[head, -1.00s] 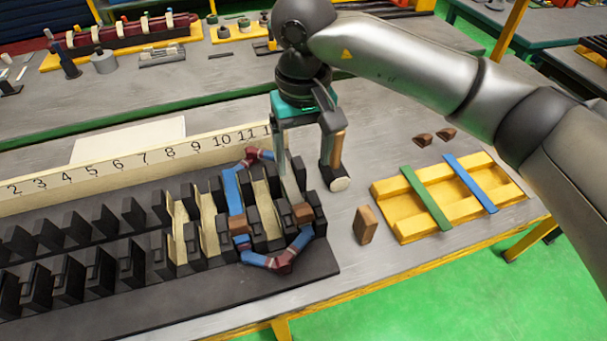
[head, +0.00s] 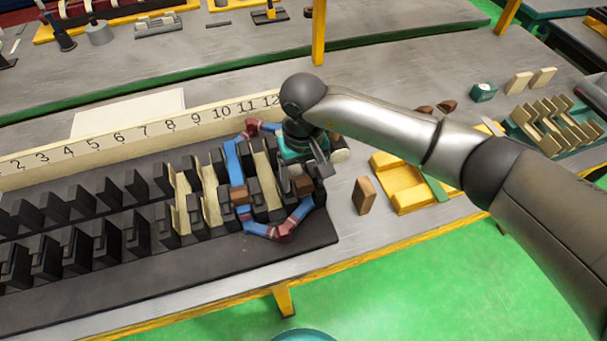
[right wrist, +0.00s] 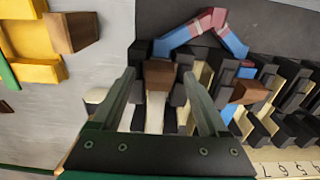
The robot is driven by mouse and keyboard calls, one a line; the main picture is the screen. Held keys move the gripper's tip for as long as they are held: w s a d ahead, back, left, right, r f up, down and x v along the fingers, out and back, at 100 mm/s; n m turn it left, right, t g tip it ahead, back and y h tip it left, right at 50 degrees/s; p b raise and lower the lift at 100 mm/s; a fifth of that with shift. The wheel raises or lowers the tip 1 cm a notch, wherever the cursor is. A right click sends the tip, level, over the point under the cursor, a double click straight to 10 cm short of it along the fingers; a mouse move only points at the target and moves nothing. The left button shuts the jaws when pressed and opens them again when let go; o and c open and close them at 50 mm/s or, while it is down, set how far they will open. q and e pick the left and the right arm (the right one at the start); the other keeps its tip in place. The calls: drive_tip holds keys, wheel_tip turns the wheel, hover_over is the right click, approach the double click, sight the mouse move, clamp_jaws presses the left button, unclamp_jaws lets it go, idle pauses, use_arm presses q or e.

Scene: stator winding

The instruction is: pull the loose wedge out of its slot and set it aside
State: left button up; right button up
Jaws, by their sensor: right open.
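The slotted dark stator (head: 150,262) lies along the bench with a blue and red coil (head: 234,168) around its right end. One brown wedge (head: 302,190) sits at the right end inside the coil. Another brown wedge (head: 240,196) sits to its left; I cannot tell by sight which is loose. My right gripper (head: 304,174) is low over the right end. In the right wrist view its open fingers stand either side of the right-hand wedge (right wrist: 158,76), apart from it. The other wedge (right wrist: 249,91) shows right of the fingers. My left gripper is not in view.
A brown block (head: 364,196) stands on the bench right of the stator. A yellow tray (head: 408,200) with a green strip is beyond it, partly behind my right arm. A numbered cream strip (head: 150,134) runs behind the stator. Bare bench lies around the brown block.

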clamp_jaws()
idle(0.7)
